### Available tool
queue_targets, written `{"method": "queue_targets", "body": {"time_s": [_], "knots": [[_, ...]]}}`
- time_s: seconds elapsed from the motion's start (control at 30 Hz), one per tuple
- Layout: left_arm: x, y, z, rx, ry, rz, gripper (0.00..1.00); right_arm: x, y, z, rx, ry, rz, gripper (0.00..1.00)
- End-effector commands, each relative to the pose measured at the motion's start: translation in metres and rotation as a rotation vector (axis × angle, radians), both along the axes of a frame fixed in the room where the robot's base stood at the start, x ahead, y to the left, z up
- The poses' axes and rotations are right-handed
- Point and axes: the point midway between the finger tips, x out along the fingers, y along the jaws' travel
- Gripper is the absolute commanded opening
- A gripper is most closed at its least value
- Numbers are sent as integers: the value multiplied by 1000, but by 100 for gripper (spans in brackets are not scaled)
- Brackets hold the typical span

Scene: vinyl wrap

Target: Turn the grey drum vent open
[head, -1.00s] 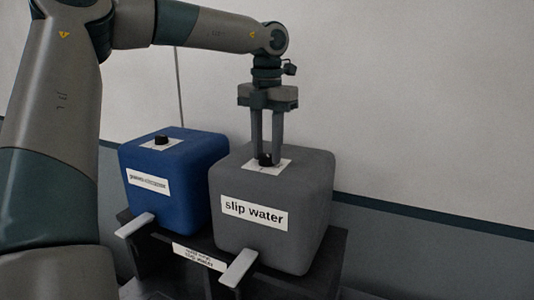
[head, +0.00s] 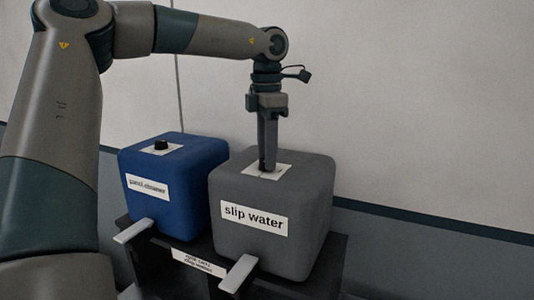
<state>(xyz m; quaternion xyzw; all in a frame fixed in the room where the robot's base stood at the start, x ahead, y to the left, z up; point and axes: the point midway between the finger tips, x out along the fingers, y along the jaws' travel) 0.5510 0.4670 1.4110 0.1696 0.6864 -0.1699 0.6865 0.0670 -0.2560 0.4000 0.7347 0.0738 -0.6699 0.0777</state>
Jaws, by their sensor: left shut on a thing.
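The grey drum (head: 268,250) stands on a dark stand and has a white label reading "slip water". On its top is a white patch with a small black vent knob (head: 262,165), mostly hidden by the fingers. My left gripper (head: 267,160) points straight down over the grey drum, with its fingertips at the vent. It is shut on the vent knob and seen nearly edge-on, so the fingers overlap. My right gripper is not in view.
A blue drum (head: 165,212) with its own black knob (head: 160,145) stands close at the left. Pale tap levers (head: 238,273) (head: 133,230) stick out in front of the dark stand (head: 324,277). A plain wall (head: 420,120) is behind.

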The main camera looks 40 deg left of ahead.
Motion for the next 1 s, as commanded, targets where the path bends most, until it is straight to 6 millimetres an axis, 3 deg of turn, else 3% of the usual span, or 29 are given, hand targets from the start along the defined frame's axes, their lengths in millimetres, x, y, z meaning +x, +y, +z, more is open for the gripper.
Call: {"method": "queue_targets", "body": {"time_s": [0.4, 0.43, 0.5, 1.0], "knots": [[0, 0, -1, 0, 2, -10, 7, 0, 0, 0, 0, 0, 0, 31], [0, 0, -1, 0, 2, -10, 37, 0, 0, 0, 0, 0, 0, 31], [0, 0, -1, 0, 2, -10, 48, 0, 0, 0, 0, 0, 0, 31], [1, 0, 8, 3, -1, -8, 48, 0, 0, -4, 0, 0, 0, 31]]}}
